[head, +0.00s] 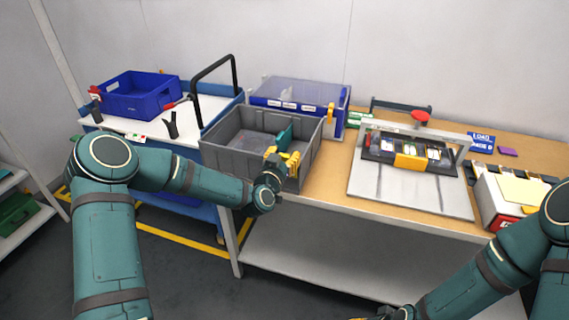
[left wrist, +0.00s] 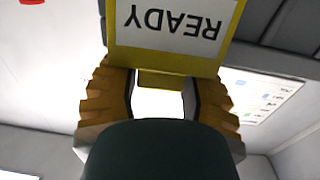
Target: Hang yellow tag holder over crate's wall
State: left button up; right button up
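The yellow tag holder (left wrist: 170,60) bears a white READY label, upside down in the left wrist view. In the head view my left gripper (head: 283,158) is at the near right wall of the grey crate (head: 230,150). There the holder is small and blends with the yellow fingers; I cannot tell whether it straddles the wall. A grey wall also shows behind the holder in the wrist view. Only a bit of my right gripper (head: 375,316) shows at the bottom edge.
A fixture with a grey plate (head: 385,190) and red knob (head: 420,115) is to the right.

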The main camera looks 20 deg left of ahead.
pick_arm(q)
jog(key=c, duration=0.4)
jog(key=shift+r, duration=0.1)
